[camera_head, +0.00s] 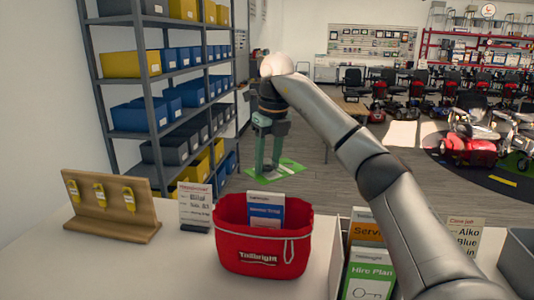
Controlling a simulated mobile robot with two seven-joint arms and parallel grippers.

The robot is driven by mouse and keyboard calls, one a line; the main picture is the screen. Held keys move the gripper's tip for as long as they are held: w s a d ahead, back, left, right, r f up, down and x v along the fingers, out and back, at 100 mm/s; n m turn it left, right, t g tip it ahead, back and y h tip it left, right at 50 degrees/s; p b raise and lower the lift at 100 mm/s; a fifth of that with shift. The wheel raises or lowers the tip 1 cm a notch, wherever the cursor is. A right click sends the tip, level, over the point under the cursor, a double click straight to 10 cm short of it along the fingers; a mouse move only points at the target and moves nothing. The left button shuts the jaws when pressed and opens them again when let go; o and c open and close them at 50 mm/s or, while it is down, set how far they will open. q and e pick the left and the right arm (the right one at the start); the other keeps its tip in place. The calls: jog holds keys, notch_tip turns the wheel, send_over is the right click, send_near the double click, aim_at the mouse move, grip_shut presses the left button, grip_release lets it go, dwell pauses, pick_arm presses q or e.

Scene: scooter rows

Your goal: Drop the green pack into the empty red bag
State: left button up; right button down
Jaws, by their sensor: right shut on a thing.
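The red bag (241,257) stands upright on the counter, its mouth open upward. A blue and white booklet (265,212) shows in its mouth, so it does not look empty. My right gripper (268,168) points down, shut on a flat green pack (287,168) with a pale stripe. The pack is tilted nearly flat, above and behind the bag, apart from it. Another green pack (368,277), marked "Hire Plan", stands in a holder to the right of the bag. My left gripper is out of view.
A wooden key board (115,216) with yellow tags and a small sign (195,207) stand left of the bag. An orange pack (365,232) stands behind the holder's green pack. A grey bin (519,262) sits at the right edge. My right arm spans the right side.

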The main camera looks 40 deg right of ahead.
aim_at(273, 164)
jog(key=shift+w+d+f, duration=0.1)
jog(key=shift+w, duration=0.1)
jog(key=shift+s+f, duration=0.1)
jog(key=shift+f, duration=2.75)
jog(key=shift+c, duration=1.5)
grip_release()
jog(key=shift+s+r, duration=0.3)
jog(key=shift+r, duration=1.75)
jog(key=shift+s+r, duration=0.3)
jog(key=shift+r, duration=1.8)
jog(key=shift+s+r, duration=0.3)
jog(key=shift+r, duration=1.75)
jog(key=shift+f, duration=0.1)
